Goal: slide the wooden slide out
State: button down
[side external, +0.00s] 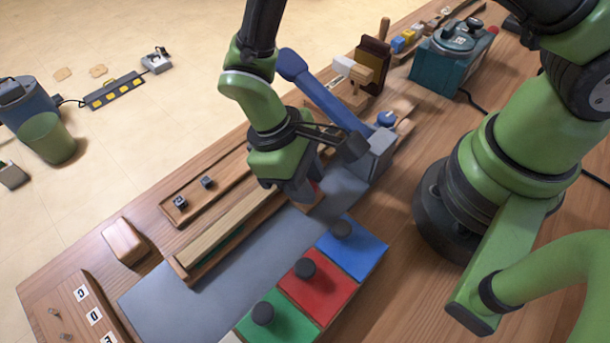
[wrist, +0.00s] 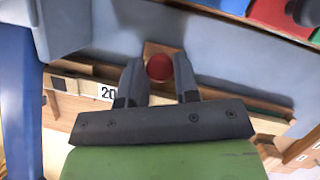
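The wooden slide (side external: 232,222) is a long pale strip lying in a narrow wooden channel that runs diagonally across the table in the side view. A red round knob (wrist: 159,68) shows in the wrist view, with a strip marked "20" beside it. My gripper (side external: 303,193) is low over the upper right end of the channel. In the wrist view, my gripper's (wrist: 160,70) two fingers stand on either side of the knob, which nearly fills the gap. I cannot tell whether they press on it. In the side view my gripper mostly hides the knob.
A grey-blue mat (side external: 225,290) lies beside the channel, with blue (side external: 352,248), red (side external: 318,290) and green (side external: 278,320) keys with black knobs next to it. A blue lever (side external: 325,92) stands close behind my gripper. A wooden tray (side external: 215,190) lies on the other side.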

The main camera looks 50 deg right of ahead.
jog(key=a, duration=0.7)
jog(key=shift+a, duration=0.35)
jog(key=c, duration=0.9)
grip_release()
jog(key=shift+o, duration=0.2)
jog(key=v, duration=1)
jog(key=shift+w+d, duration=0.1)
jog(key=shift+d, duration=0.05)
